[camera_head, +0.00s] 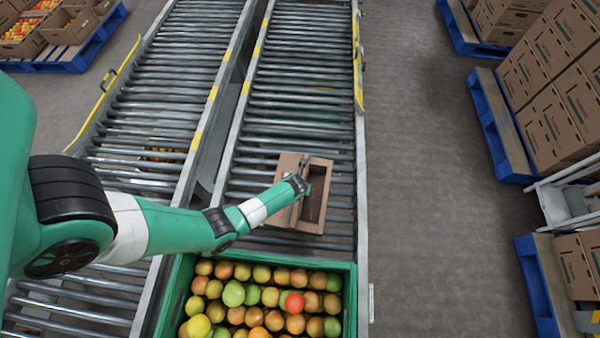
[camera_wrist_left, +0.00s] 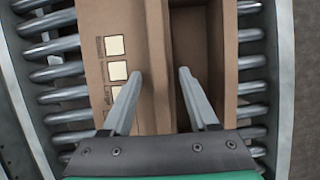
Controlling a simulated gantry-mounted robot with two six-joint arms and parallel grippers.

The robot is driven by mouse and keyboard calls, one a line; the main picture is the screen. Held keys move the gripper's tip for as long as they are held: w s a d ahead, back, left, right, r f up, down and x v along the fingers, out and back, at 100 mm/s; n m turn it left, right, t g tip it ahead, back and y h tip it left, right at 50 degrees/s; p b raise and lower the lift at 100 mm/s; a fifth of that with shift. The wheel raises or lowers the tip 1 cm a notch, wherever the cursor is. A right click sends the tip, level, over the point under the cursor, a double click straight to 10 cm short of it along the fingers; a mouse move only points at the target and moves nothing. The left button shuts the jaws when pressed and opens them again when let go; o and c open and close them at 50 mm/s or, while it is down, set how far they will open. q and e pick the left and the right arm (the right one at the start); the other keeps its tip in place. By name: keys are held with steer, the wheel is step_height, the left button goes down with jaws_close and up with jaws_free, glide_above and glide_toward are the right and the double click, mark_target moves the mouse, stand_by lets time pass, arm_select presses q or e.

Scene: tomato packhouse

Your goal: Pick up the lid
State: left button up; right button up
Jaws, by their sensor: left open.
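A brown cardboard box (camera_head: 316,205) sits on the right-hand roller conveyor, partly open on its right side. A cardboard panel (camera_head: 287,168), which looks like the lid, covers its left part. In the left wrist view this panel (camera_wrist_left: 118,40) carries pale printed squares, and the box's right wall (camera_wrist_left: 226,60) borders a dark inside. My left gripper (camera_head: 305,163) is over the box, and its arm hides part of it. In the left wrist view the gripper (camera_wrist_left: 160,75) is open, its fingers either side of the panel's right edge. Contact cannot be told. My right gripper is not in view.
A green crate (camera_head: 262,261) full of tomatoes stands on the conveyor just in front of the box. Rollers (camera_head: 300,80) behind the box are clear. A second conveyor (camera_head: 165,100) runs on the left. Stacked boxes (camera_head: 560,80) on blue pallets stand at right.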

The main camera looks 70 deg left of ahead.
arm_select(q)
steer(key=shift+c, duration=0.2)
jaws_close()
steer(key=shift+r, duration=0.15)
step_height(320, 180, up, 10)
steer(key=p, duration=0.9)
step_height(320, 180, up, 6)
steer(key=p, duration=0.7)
steer(key=shift+r, duration=0.2)
stand_by(0.4)
